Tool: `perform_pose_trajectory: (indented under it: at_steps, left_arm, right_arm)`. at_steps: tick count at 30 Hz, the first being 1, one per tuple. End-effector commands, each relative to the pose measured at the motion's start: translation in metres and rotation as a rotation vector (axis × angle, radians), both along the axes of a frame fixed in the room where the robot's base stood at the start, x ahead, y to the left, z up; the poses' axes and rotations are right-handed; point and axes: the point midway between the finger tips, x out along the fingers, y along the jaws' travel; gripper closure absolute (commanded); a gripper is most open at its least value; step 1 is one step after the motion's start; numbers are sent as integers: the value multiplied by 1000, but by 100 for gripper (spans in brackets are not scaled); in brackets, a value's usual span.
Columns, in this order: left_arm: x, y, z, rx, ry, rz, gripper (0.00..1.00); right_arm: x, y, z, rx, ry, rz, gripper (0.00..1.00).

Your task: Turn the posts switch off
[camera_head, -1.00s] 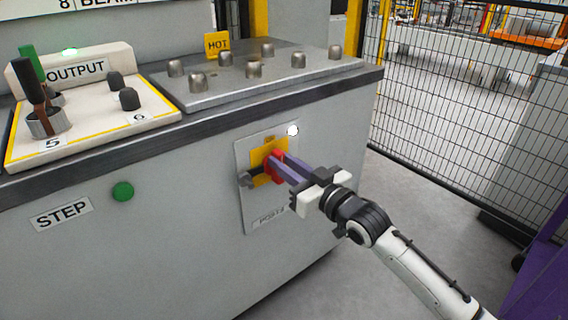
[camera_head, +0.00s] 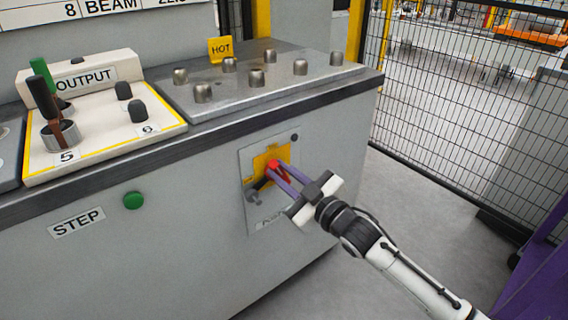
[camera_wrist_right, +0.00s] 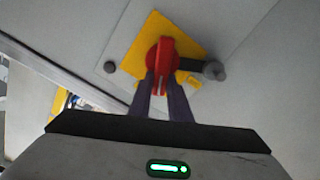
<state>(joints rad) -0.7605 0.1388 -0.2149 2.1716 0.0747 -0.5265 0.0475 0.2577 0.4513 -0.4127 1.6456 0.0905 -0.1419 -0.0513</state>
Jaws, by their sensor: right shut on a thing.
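The posts switch is a red handle (camera_head: 273,167) on a yellow square plate (camera_head: 284,154), set in a grey panel (camera_head: 256,163) on the cabinet front. My right gripper (camera_head: 277,172) is shut on the red handle, with its purple fingers on either side of it. In the right wrist view the fingers (camera_wrist_right: 161,92) hold the lower part of the red handle (camera_wrist_right: 163,52), over the yellow plate (camera_wrist_right: 140,38). A small round lamp (camera_head: 294,138) at the panel's upper right is dark. The label below is partly hidden and too blurred to read. My left gripper is out of view.
A grey peg on a dark bar (camera_head: 252,196) sticks out at the switch's lower left. A green button (camera_head: 133,201) is left of the panel, above the STEP label (camera_head: 77,222). The bench top holds several metal posts beside a HOT sign (camera_head: 220,49). A mesh fence (camera_head: 450,110) stands right.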

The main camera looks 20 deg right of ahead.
Motion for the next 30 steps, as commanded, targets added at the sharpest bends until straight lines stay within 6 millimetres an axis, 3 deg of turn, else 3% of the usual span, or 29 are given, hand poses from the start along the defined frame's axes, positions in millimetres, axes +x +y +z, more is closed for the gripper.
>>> perform_pose_trajectory:
  at_steps: [15,30]
  left_arm:
    - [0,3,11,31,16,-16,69]
    - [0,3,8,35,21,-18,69]
  right_arm:
    - [-4,10,-9,-463,-166,1,100]
    - [-5,13,-20,-867,-313,1,100]
